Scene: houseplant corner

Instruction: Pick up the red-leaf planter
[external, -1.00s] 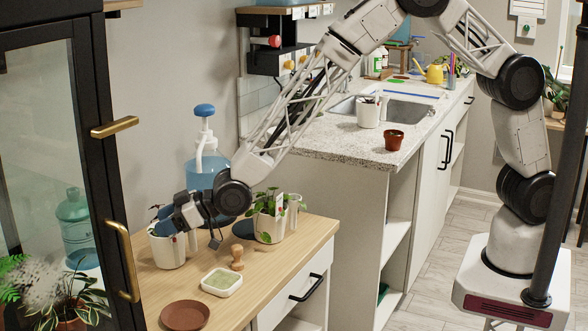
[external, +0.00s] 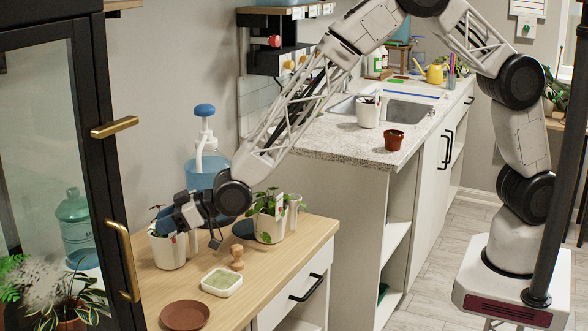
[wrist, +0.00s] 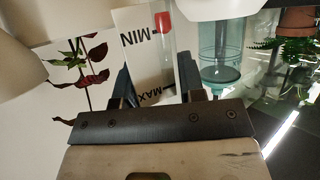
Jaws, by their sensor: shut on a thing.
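The red-leaf planter (external: 169,252) is a white pot at the left end of the wooden counter in the external view, upright and apparently resting on it. My gripper (external: 182,226) is at its upper rim, shut on it. In the wrist view my gripper (wrist: 157,82) has one finger on each side of the planter's clear gauge strip, marked MIN and MAX with a red float. Dark red leaves (wrist: 98,80) on thin stems show left of the fingers. My gripper and wrist hide part of the rim and plant in the external view.
A second white planter (external: 270,229) with green leaves stands to the right. A wooden stamp-like tool (external: 237,259), a white dish (external: 221,281) and a brown saucer (external: 185,316) lie in front. A blue pump bottle (external: 205,168) stands behind. The black-framed glass cabinet (external: 112,180) is close on the left.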

